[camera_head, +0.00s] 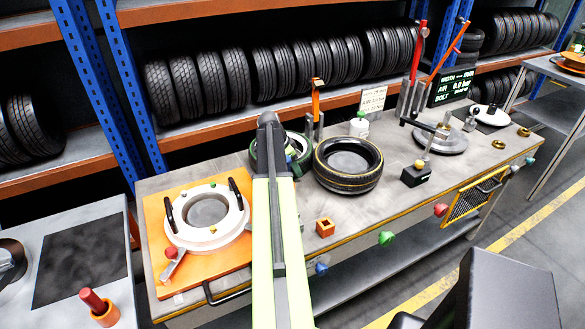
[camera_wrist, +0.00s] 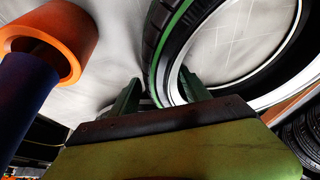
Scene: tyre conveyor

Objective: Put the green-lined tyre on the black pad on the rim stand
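The green-lined tyre (camera_head: 254,152) lies on the workbench, partly hidden behind my arm in the head view. In the wrist view its green-striped wall (camera_wrist: 160,50) and pale inner edge show close up. My gripper (camera_wrist: 160,98) has its two green fingers apart, one on each side of that wall. A gap shows between the left finger and the tyre. A square black pad (camera_head: 80,262) lies bare on the grey stand (camera_head: 48,225) at the left. A metal rim (camera_head: 10,262) shows at that stand's left edge.
A yellow-lined tyre (camera_head: 348,180) lies just right of the green one. A white ring (camera_head: 215,232) sits on an orange board at left. A red-handled tool in an orange cup (camera_head: 105,313) stands before the pad. Racks of tyres line the back.

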